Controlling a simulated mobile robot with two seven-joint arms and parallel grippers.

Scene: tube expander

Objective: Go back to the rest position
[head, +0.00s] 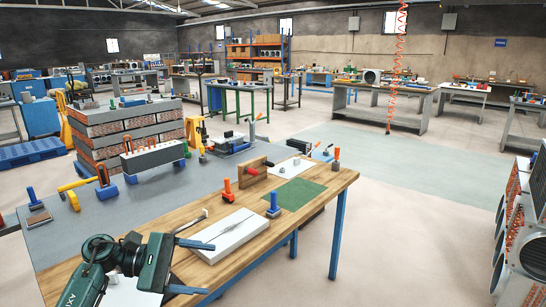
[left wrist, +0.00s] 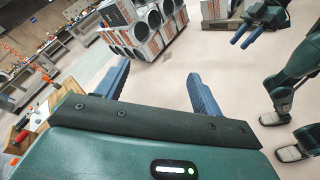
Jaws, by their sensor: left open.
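My left gripper (head: 208,267) shows at the bottom left of the head view, over the near edge of the wooden worktable (head: 322,205). Its two blue fingers are spread wide with nothing between them. In the left wrist view the same fingers (left wrist: 160,85) stand apart and empty above pale floor. Another gripper of mine, the right one (left wrist: 244,36), shows at the top right of the left wrist view. Its blue fingers lie close together, and I cannot tell whether they are parted. The right gripper is not in the head view.
A white box (head: 232,235) lies on the worktable near my left gripper. Stacked finned units with round openings (head: 520,235) stand at the right. The floor (head: 420,250) between is clear.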

